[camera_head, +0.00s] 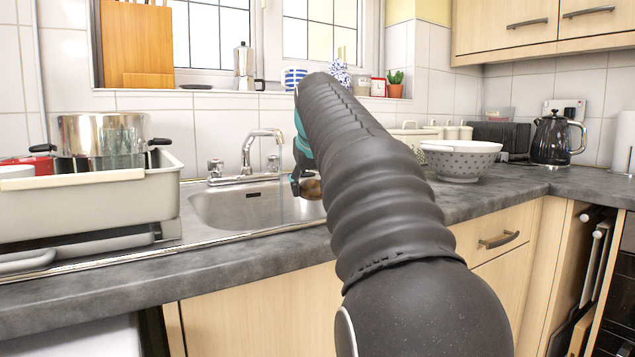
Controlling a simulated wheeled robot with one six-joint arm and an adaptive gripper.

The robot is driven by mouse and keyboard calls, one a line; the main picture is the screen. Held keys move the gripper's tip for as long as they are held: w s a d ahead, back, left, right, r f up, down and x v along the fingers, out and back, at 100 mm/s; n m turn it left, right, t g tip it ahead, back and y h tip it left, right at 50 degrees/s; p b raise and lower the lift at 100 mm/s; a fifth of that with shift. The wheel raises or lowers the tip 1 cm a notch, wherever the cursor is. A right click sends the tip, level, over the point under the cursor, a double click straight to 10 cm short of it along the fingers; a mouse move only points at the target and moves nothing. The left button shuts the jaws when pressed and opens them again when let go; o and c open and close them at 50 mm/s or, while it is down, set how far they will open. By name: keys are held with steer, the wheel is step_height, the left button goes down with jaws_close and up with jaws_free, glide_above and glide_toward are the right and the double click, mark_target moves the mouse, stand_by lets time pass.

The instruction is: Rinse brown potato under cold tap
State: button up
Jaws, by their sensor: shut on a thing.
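The brown potato (311,188) shows partly at the right side of the sink basin, behind my arm. My gripper (303,186) is shut on it and holds it over the basin, close to the right of the water. My arm hides much of the potato and gripper. The silver tap (262,136) arches over the metal sink (240,208). A thin stream of water (281,185) falls from its spout into the basin. I cannot tell whether the water touches the potato.
A cream dish tub (90,208) with a steel pot (100,135) stands left of the sink. A grey colander (461,158) and a black kettle (552,140) stand on the right counter (510,185). The window sill behind holds a moka pot (244,67) and a small cactus (396,85).

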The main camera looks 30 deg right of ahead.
steer(key=w+a+f+p, duration=0.1)
steer(key=w+f+p, duration=0.1)
steer(key=w, duration=0.7)
steer(key=shift+w+a+p, duration=0.15)
steer(key=shift+a+p, duration=0.2)
steer(key=shift+p, duration=0.45)
steer(key=shift+d+r, duration=0.1)
steer(key=shift+d, duration=0.1)
steer(key=shift+w+d+p, duration=0.1)
steer(key=shift+d+p, duration=0.3)
steer(key=shift+a, duration=0.1)
steer(key=shift+a, duration=0.5)
steer(key=shift+d, duration=0.25)
steer(key=shift+d+p, duration=0.35)
